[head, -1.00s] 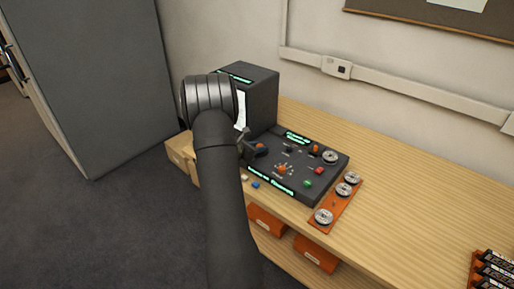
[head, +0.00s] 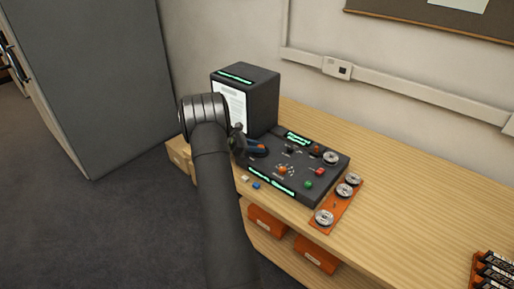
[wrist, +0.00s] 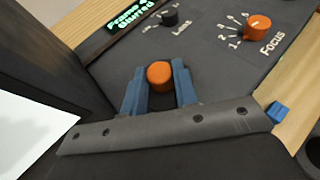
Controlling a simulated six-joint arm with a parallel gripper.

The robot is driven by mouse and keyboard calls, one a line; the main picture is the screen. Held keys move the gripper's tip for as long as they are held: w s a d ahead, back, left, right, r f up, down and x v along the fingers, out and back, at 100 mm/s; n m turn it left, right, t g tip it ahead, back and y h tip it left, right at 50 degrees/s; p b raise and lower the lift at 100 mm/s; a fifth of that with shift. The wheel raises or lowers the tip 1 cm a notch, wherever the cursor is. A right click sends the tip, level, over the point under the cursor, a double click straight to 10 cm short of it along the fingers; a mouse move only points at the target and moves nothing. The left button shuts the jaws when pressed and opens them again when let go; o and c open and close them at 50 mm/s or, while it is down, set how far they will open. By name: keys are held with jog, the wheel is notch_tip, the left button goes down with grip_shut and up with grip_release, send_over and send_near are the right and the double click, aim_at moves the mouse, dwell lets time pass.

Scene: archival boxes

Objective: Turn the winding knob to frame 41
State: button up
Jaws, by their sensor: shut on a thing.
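An orange winding knob (wrist: 160,74) stands on the dark control panel (wrist: 210,60). My gripper (wrist: 158,84) is shut on this knob, with one blue finger on each side of it. In the head view my gripper (head: 256,148) is at the left part of the panel (head: 310,185), in front of the reader box. A green display (wrist: 130,14) in the wrist view begins with "Frame" and has "Blurred" below; the frame number is not legible. The knob is mostly hidden by the fingers in the head view.
An orange Focus knob (wrist: 258,27) and a dark Lens knob (wrist: 169,18) stand close by. The reader box (head: 262,100) rises behind the gripper. Metal reels (head: 347,190) lie on an orange strip at right. The right of the wooden bench (head: 420,200) is mostly clear.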

jog(key=shift+g, duration=0.3)
jog(key=o, duration=1)
jog(key=shift+r, duration=0.1)
jog(key=shift+r, duration=0.35)
notch_tip(320, 180, up, 3)
jog(key=shift+f, duration=0.1)
jog(key=s+d+r, duration=0.2)
jog(key=d, duration=0.1)
jog(key=s+d+r, duration=0.2)
jog(key=d+r, duration=0.1)
jog(key=s+d+r, duration=0.2)
jog(key=s+d, duration=0.1)
jog(key=shift+d+r, duration=0.15)
jog(key=shift+r, duration=0.05)
